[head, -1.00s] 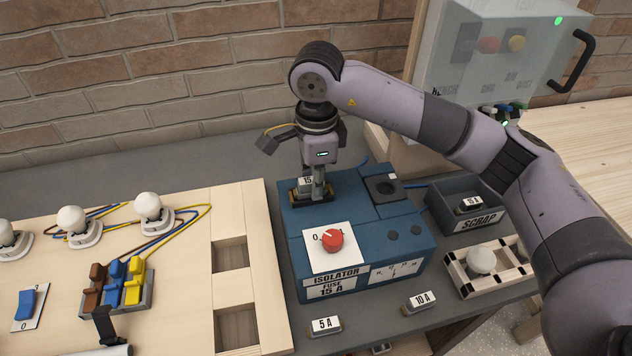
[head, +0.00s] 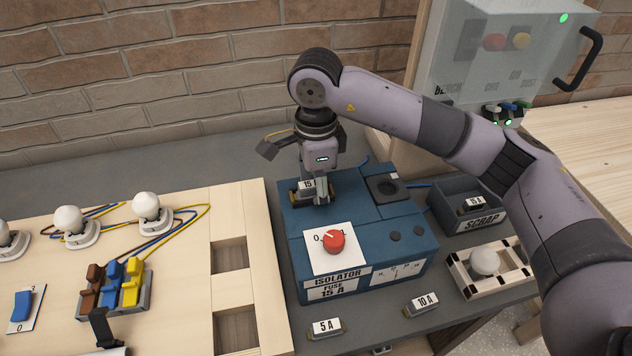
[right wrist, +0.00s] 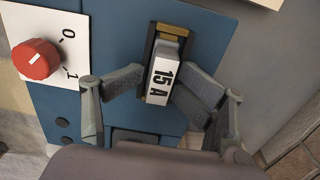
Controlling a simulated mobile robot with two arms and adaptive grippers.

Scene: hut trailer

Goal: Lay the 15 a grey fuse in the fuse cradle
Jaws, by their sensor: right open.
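The 15 A grey fuse (head: 307,184) lies in the fuse cradle (head: 297,198) on top of the blue isolator box. In the right wrist view the fuse (right wrist: 163,76) shows its white 15 A label, and the dark cradle with brass contacts (right wrist: 152,97) is around and under it. My right gripper (head: 318,193) is low over the cradle. Its fingers (right wrist: 162,86) are open, one on each side of the fuse. In the head view the fingers partly hide the fuse and cradle. My left gripper does not show.
The isolator box (head: 390,238) has a red rotary knob (head: 334,241). A 5 A fuse (head: 325,329) and a 10 A fuse (head: 423,304) lie in front. A scrap bin (head: 480,222) holds a labelled fuse. A bulb (head: 484,261) sits in a wooden frame. A wooden board with lamps stands left.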

